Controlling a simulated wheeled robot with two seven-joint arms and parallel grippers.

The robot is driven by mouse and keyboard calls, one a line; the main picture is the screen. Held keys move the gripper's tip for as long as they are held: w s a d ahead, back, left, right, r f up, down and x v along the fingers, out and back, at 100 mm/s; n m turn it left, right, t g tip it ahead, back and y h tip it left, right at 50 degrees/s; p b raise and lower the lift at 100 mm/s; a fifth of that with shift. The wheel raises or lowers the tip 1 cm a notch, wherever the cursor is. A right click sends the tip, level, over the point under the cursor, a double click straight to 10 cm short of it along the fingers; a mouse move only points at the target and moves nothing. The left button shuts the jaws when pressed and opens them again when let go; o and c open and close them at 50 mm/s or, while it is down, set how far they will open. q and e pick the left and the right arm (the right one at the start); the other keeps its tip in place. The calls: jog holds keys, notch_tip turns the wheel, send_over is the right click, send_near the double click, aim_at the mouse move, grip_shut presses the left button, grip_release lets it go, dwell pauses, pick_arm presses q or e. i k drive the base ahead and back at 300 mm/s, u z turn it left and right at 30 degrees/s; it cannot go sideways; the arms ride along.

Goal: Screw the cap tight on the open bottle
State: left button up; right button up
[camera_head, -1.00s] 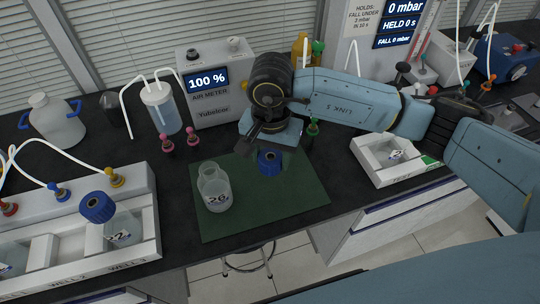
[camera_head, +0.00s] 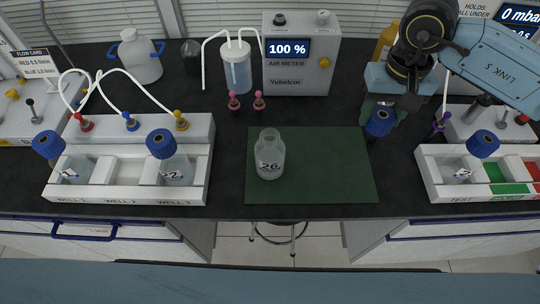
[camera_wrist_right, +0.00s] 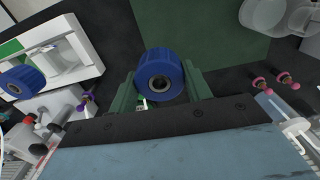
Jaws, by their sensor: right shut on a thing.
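The open bottle (camera_head: 269,160), clear and labelled 26, stands upright without a cap on the left part of the green mat (camera_head: 330,175). My right gripper (camera_head: 382,114) is shut on a blue cap (camera_head: 379,124), held above the bench by the mat's back right edge. In the right wrist view the blue cap (camera_wrist_right: 160,73) sits between the two green fingers of the gripper (camera_wrist_right: 163,88). The cap is to the right of the bottle and apart from it. My left gripper is not in view.
A white rack (camera_head: 127,197) at left holds blue-capped bottles. A white tray (camera_head: 436,196) at right holds another blue-capped bottle. The air meter (camera_head: 301,80) and a tubed jar (camera_head: 236,72) stand behind the mat. The mat right of the bottle is bare.

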aim_at(269, 150)
jog(key=u, duration=1.6)
jog(key=k, duration=0.9)
jog(key=z, duration=0.95)
jog(key=i, duration=0.5)
